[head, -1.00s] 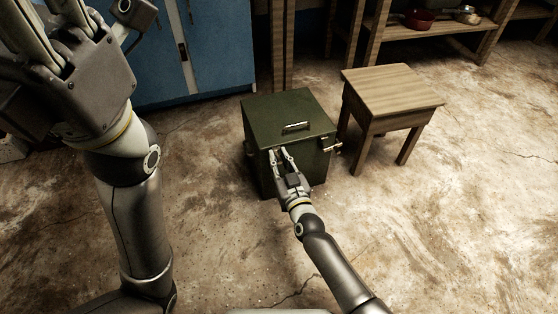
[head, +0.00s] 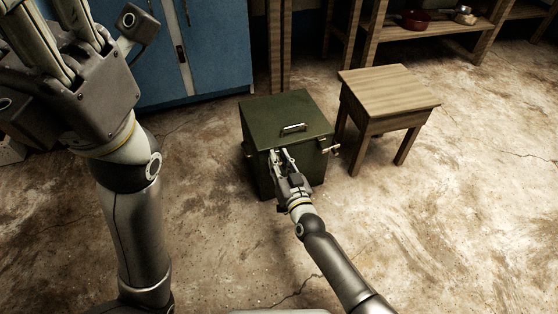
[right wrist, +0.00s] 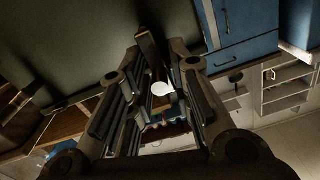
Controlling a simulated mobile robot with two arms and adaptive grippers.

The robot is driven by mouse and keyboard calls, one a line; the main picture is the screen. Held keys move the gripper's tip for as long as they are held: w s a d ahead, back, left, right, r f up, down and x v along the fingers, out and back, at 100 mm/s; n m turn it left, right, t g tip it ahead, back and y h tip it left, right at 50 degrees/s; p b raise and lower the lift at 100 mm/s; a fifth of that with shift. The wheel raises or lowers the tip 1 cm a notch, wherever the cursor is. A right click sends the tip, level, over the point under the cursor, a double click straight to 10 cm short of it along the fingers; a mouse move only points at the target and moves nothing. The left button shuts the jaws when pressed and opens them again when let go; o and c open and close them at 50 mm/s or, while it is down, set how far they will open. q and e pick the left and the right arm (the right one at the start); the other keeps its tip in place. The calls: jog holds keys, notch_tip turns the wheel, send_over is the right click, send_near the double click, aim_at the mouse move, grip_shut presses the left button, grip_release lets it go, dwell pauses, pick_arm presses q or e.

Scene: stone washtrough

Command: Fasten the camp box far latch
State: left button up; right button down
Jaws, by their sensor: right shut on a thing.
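The camp box (head: 258,122) is a dark green box on the floor in the middle of the head view, its lid down, with a pale handle (head: 293,128) on top. A latch (head: 330,149) sticks out from its right side. My right gripper (head: 280,155) is at the front face, just below the lid edge. In the right wrist view its fingers are shut on a narrow brown piece (right wrist: 149,46), seemingly a front latch; the fingers hide most of it. My left gripper (head: 62,40) is raised at the upper left, away from the box, its fingertips out of frame.
A wooden stool (head: 388,90) stands close to the right of the box. A blue cabinet (head: 218,50) is behind it at the left. A wooden shelf (head: 440,30) with a red pan (head: 412,19) is at the back right. The floor in front is clear.

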jog(key=c, duration=1.5)
grip_release()
jog(key=shift+s+a+f, duration=0.2)
jog(key=shift+a, duration=0.05)
jog(key=shift+d, duration=0.1)
jog(key=shift+w+d+r, duration=0.1)
jog(key=shift+r, duration=0.05)
